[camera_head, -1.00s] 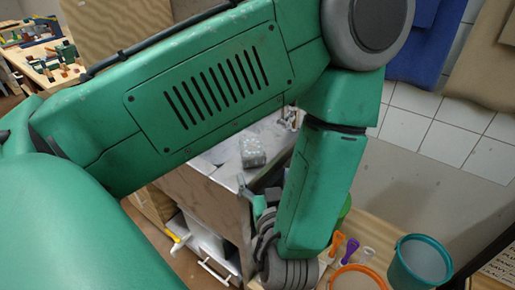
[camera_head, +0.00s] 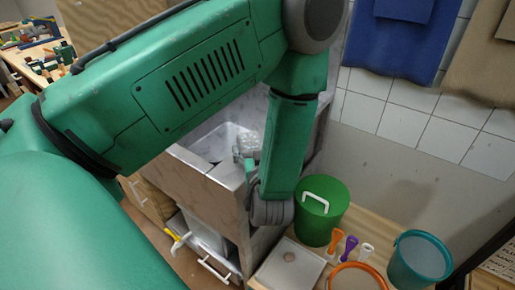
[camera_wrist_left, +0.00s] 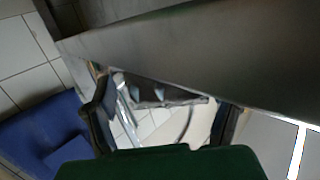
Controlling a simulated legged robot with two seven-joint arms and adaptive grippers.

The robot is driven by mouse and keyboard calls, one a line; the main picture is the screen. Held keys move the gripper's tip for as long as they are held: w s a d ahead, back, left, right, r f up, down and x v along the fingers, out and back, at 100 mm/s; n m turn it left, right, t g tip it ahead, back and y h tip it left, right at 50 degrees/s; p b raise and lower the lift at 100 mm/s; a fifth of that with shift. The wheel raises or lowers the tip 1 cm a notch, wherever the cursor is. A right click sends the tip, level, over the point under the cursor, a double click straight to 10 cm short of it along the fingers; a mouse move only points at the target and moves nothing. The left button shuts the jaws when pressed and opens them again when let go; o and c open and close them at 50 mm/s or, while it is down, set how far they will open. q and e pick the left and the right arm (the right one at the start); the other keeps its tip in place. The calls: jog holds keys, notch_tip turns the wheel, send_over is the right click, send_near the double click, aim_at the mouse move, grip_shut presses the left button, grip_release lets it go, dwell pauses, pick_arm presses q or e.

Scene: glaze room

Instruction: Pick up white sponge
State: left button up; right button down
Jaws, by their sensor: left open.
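A pale, speckled block (camera_head: 250,142) lies at the sink, partly hidden by my left arm and gripper; it looks like the white sponge, but I cannot be sure. My left gripper (camera_head: 242,160) is beside the sink's front edge, just left of and below the block, mostly hidden by its own arm. In the left wrist view the two dark fingers of my left gripper (camera_wrist_left: 165,112) stand wide apart with nothing clearly held between them. I cannot make out the sponge there. My right gripper is not in view.
The stone sink (camera_head: 208,145) has a raised front edge close to my gripper. A green bin (camera_head: 322,212), pale tray (camera_head: 290,265), orange-rimmed bucket (camera_head: 357,280) and teal bucket (camera_head: 420,258) stand lower right. Blue cloth (camera_head: 395,45) hangs on the tiled wall.

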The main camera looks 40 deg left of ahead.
aim_at(246, 147)
pick_arm(q)
jog(key=a, duration=0.2)
jog(key=shift+s+a+f, duration=0.2)
jog(key=shift+a+f, duration=0.2)
jog(key=c, duration=0.7)
jog(key=shift+a, duration=0.15)
jog(key=shift+c, duration=1.3)
jog(key=shift+w+d+r, duration=0.1)
jog(key=shift+d, duration=0.35)
jog(key=shift+c, duration=0.4)
jog(key=shift+d+r, duration=0.15)
jog(key=shift+d, duration=0.1)
jog(key=shift+a, duration=0.1)
jog(key=shift+s+d, duration=0.45)
jog(key=shift+s, duration=0.15)
jog(key=f+v, duration=0.2)
jog(key=v, duration=1.4)
jog(key=shift+d, duration=0.2)
jog(key=shift+d+f, duration=0.1)
jog(key=shift+d, duration=0.1)
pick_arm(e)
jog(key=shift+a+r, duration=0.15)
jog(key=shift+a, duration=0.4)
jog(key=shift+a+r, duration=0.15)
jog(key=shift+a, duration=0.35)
